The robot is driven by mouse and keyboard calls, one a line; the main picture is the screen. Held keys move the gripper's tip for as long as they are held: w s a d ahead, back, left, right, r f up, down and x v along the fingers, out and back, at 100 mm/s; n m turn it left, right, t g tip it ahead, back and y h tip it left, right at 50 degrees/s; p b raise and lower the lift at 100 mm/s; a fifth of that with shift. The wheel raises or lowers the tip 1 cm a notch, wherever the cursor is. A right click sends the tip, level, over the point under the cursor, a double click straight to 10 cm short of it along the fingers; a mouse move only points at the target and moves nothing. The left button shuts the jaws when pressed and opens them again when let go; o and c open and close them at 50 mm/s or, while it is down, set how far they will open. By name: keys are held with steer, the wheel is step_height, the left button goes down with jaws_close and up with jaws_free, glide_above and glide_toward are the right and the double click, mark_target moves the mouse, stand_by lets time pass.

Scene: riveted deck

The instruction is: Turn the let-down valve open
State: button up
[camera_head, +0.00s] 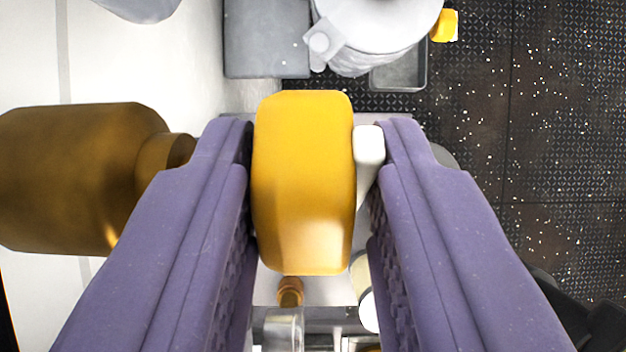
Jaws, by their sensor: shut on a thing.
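A yellow block-like handle (303,190) stands upright in the middle of the picture; it looks like the handle of the let-down valve. My gripper (316,140) has its two purple fingers on either side of it and is shut on it. The left finger lies against the handle's left side. A small white piece (369,147) shows between the handle and the right finger. The handle hides whatever it is mounted on, so how far the valve is turned cannot be told.
A large brass cylinder (75,180) lies close by the left finger, along a pale wall. A white canister (375,30), a grey box (265,40) and a grey tray (402,72) are at the top. A small brass fitting (290,290) is below the handle. Dark patterned floor (540,130) is open at right.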

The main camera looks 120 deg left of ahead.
steer(key=o, duration=1)
steer(key=shift+a, duration=0.1)
steer(key=shift+c, duration=0.2)
steer(key=p+v, duration=0.1)
steer(key=v, duration=0.6)
steer(key=shift+s+a+r, duration=0.15)
steer(key=shift+a+r, duration=0.05)
steer(key=shift+r, duration=0.05)
